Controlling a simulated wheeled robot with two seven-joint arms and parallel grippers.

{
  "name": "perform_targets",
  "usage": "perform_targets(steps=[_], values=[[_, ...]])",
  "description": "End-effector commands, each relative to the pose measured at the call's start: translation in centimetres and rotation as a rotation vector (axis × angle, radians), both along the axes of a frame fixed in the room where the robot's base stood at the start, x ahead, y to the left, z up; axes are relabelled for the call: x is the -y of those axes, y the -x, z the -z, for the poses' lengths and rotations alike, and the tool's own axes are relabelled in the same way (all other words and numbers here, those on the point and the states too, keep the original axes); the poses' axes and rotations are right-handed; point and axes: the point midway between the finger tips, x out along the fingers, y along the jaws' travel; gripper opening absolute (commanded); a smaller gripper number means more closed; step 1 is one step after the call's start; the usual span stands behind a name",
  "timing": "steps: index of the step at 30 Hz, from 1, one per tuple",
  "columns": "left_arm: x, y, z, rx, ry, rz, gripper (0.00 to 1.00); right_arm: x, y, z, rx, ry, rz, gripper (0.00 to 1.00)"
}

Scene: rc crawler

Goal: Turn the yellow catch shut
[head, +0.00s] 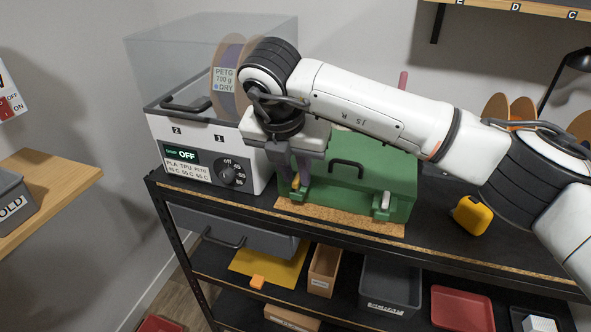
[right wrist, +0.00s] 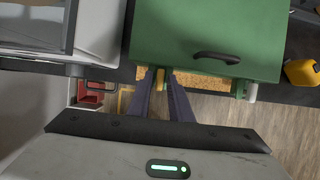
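The green case (head: 345,175) stands on the black shelf top, lid down, with a black handle on its front. The yellow catch (head: 296,182) is at the left of its front, partly hidden by my fingers. My right gripper (head: 293,186) reaches down over it. In the right wrist view the yellow catch (right wrist: 160,79) fills the narrow gap between the two fingertips (right wrist: 161,84), which look closed on its sides. A pale catch (head: 385,200) on the case's right front hangs down; it also shows in the right wrist view (right wrist: 251,92). My left gripper is out of view.
A filament dryer (head: 185,150) with a clear cover and a spool stands close left of the case. A yellow tape measure (head: 473,215) lies to the right. A cork strip (head: 340,218) runs under the case's front. Bins (head: 390,290) sit on the shelf below.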

Motion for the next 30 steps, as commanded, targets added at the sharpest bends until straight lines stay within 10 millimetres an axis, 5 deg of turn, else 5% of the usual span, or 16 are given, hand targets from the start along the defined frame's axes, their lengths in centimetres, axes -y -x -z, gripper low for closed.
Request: perform_targets(steps=[3,14,30], values=[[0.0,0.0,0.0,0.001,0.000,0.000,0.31,0.0,0.0,0.0,0.000,0.000,0.000,0.00],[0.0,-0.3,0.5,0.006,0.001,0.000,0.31,0.1,0.0,0.1,0.000,-0.001,-0.031,0.00],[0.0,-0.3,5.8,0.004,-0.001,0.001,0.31,0.6,0.0,0.3,0.004,-0.002,-0.429,0.00]])
